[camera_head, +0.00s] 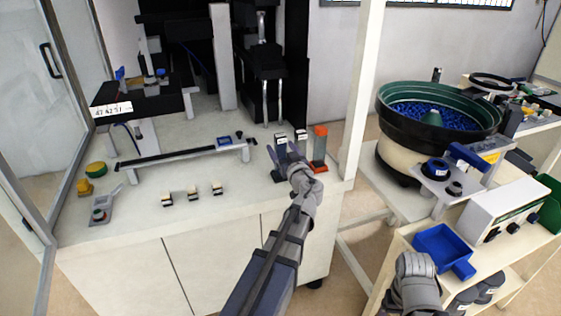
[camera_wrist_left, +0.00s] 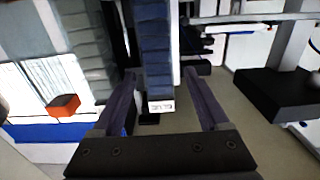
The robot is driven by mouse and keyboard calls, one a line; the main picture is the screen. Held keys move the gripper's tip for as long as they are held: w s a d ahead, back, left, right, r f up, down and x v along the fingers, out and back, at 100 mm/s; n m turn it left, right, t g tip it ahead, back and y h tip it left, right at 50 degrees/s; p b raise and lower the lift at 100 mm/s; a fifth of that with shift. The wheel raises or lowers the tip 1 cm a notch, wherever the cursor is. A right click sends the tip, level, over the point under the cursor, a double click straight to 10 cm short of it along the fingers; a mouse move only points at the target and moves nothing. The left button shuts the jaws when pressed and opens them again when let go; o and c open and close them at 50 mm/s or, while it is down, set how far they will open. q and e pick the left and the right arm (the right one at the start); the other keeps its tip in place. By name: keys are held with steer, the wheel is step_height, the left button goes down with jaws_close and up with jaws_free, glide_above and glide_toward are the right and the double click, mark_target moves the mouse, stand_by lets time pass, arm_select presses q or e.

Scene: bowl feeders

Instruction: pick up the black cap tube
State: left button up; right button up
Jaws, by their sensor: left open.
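My left gripper (camera_head: 287,150) is open at the back right of the white work table, close to a row of upright tubes. In the left wrist view a dark blue-grey column with a white label (camera_wrist_left: 160,105) stands between the two open fingers, with gaps on both sides. It seems to be the dark tube (camera_head: 280,138) at the gripper in the head view. Another dark tube with a pale top (camera_head: 301,134) stands just right of it. I cannot make out which top is the black cap. My right gripper's fingers do not show.
An orange-topped block (camera_head: 320,140) stands right of the tubes; its orange top also shows in the left wrist view (camera_wrist_left: 64,105). A white post (camera_head: 362,90) rises close by. The bowl feeder (camera_head: 385,125) and a blue bin (camera_head: 440,240) are at right.

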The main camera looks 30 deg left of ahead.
arm_select(q)
steer(key=x, duration=0.4)
steer(key=shift+w+a+r, duration=0.1)
steer(key=shift+w+a, duration=0.15)
steer(key=shift+w, duration=0.05)
steer(key=shift+s, duration=0.1)
steer(key=shift+c, duration=0.2)
jaws_close()
stand_by(0.9)
